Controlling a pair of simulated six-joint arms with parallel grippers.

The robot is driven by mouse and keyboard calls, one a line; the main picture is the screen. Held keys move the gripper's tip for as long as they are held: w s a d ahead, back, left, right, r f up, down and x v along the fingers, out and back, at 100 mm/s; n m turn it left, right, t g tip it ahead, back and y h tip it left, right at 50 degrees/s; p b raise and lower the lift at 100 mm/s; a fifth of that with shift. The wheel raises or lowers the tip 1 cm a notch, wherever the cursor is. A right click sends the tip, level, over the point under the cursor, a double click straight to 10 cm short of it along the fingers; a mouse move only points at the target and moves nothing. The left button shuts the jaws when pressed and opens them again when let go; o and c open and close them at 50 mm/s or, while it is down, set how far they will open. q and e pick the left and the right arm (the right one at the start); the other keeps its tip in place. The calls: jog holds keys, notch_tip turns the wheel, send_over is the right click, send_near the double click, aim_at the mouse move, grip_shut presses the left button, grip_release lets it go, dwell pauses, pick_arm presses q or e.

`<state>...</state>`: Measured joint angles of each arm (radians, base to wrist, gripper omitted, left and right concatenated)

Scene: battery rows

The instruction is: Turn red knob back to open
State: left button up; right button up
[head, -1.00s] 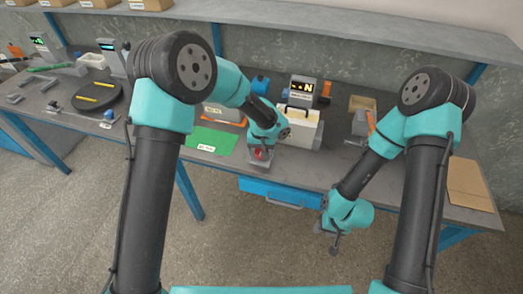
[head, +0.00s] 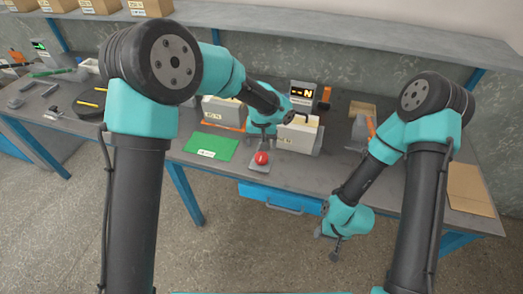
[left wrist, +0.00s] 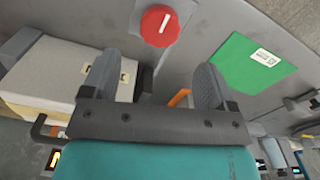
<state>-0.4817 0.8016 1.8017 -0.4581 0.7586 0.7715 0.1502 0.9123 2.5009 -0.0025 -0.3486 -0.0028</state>
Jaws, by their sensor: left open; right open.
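The red knob (head: 261,158) sits on a small grey base near the front edge of the bench. In the left wrist view the red knob (left wrist: 160,25) shows from above with a white line across it, slightly tilted from the picture's vertical. My left gripper (left wrist: 155,85) is open and empty, its fingers apart from the knob. In the head view the left gripper is behind the knob, largely hidden by its own wrist. My right gripper (head: 331,245) hangs in front of the bench, far from the knob, and is open.
A green mat (head: 211,146) lies left of the knob. A pale box (head: 299,136) stands close on the right, and it also fills the left of the left wrist view (left wrist: 60,80). A display (head: 303,94) reading N stands behind. A blue drawer (head: 275,195) is below the bench top.

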pick_arm(q)
notch_tip(320, 180, up, 10)
jog(key=shift+f, duration=0.15)
dwell(0.5)
